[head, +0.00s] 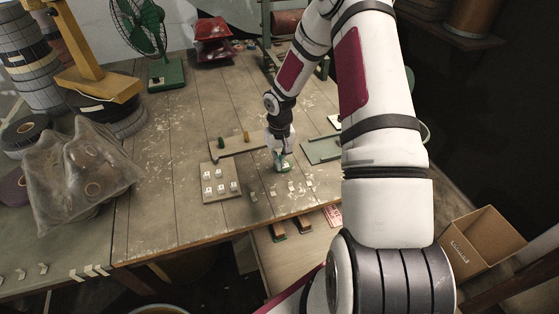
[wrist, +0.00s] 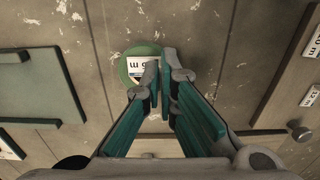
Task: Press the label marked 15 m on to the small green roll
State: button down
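In the wrist view, the small green roll (wrist: 129,80) lies on the table just past my fingertips, partly hidden behind the left finger. A white label (wrist: 136,67) with dark print, an "m" legible and upside down, shows over the roll; its number is partly covered. My gripper (wrist: 159,78) is closed to a narrow gap over the label and seems to hold it; the exact contact is hidden. Whether the label touches the roll cannot be told. In the head view, my gripper (head: 281,158) points down over the green roll (head: 283,168).
A board with several white labels (head: 207,197) stands left of my gripper in the head view. Small white pieces lie along the table's front edge. A green plate (head: 320,150) lies to the right. A bagged bundle (head: 75,175) and a green fan (head: 165,73) stand farther left.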

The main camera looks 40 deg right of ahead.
jog(key=shift+f, duration=0.1)
jog(key=c, duration=1.7)
grip_release()
jog(key=shift+o, duration=0.2)
jog(key=o, duration=0.3)
jog(key=shift+o, duration=0.2)
jog(key=shift+r+p, duration=1.05)
jog(key=shift+r, duration=2)
